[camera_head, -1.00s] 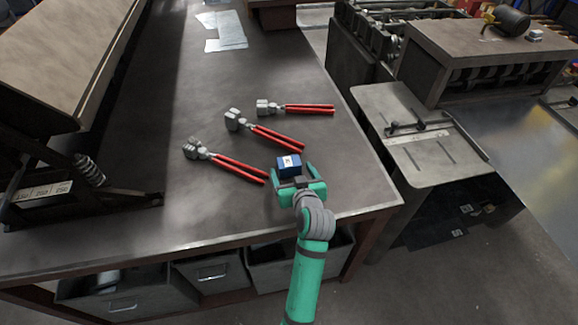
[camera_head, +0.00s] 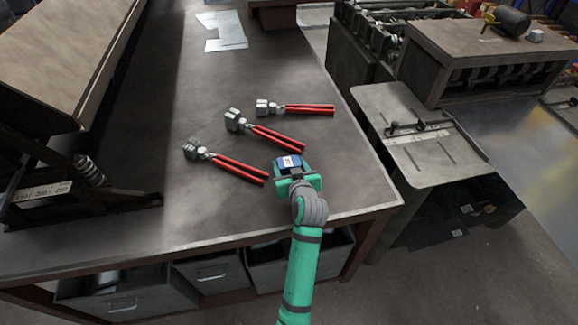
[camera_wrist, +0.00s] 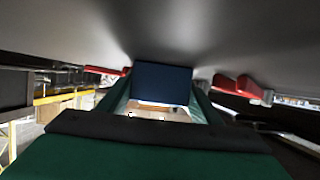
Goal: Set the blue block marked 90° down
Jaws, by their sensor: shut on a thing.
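The blue block (camera_head: 289,161) with a white label on top is near the front right corner of the workbench (camera_head: 225,215). The label is too small to read. My gripper (camera_head: 290,169) is shut on the block, its green fingers on either side. In the wrist view the block (camera_wrist: 161,83) sits between the fingers, close to the grey bench surface (camera_wrist: 235,35). I cannot tell whether it touches the bench.
Three red-handled tools lie near the block: one to its left (camera_head: 238,168), one behind-left (camera_head: 277,138), one farther back (camera_head: 308,109). A large machine (camera_head: 60,60) stands on the left. The bench's front edge is close. Bare bench lies left of centre.

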